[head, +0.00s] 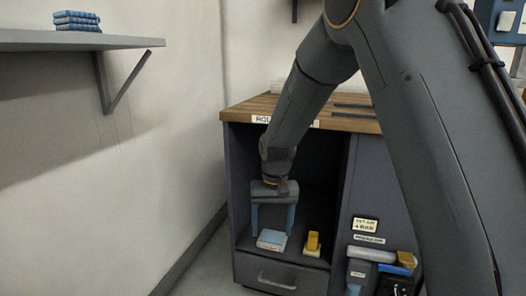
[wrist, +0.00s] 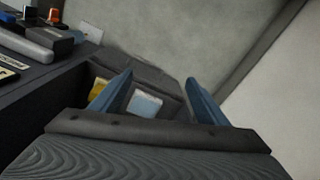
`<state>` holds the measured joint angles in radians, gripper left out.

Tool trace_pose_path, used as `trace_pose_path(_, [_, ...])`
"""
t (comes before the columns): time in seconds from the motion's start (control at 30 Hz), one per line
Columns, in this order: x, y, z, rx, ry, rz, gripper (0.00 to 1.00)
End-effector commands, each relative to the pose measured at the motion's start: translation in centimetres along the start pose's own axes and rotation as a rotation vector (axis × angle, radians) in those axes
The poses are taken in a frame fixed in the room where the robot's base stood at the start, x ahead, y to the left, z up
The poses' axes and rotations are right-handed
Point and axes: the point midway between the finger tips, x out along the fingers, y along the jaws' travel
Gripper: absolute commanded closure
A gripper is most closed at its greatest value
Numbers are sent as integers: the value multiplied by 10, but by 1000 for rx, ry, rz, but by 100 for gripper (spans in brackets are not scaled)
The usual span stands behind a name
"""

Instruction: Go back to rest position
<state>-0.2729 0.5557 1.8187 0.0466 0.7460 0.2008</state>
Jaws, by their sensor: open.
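My gripper (head: 273,220) is in front of the open compartment of a dark cabinet (head: 342,225), with its two blue fingers pointing down. The fingers are apart and nothing is between them. I cannot tell how large the gap to the block is.
A yellow item (head: 313,243) stands right of the block. A drawer (head: 281,278) lies below. Several items, one with a blue part (head: 395,269), are on the cabinet's right side.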

Motion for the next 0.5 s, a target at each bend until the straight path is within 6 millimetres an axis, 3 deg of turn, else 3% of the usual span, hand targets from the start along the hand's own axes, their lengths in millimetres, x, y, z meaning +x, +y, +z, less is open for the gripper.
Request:
trace_pose_path(0.03, [-14,-16,24,-43,3,-5,32])
trace_pose_path(0.2, [-45,-53,105,-181,6,-20,32])
trace_pose_path(0.4, [-66,-72,202,-332,6,-36,32])
trace_pose_path(0.5, [-70,-73,238,-390,7,-43,32])
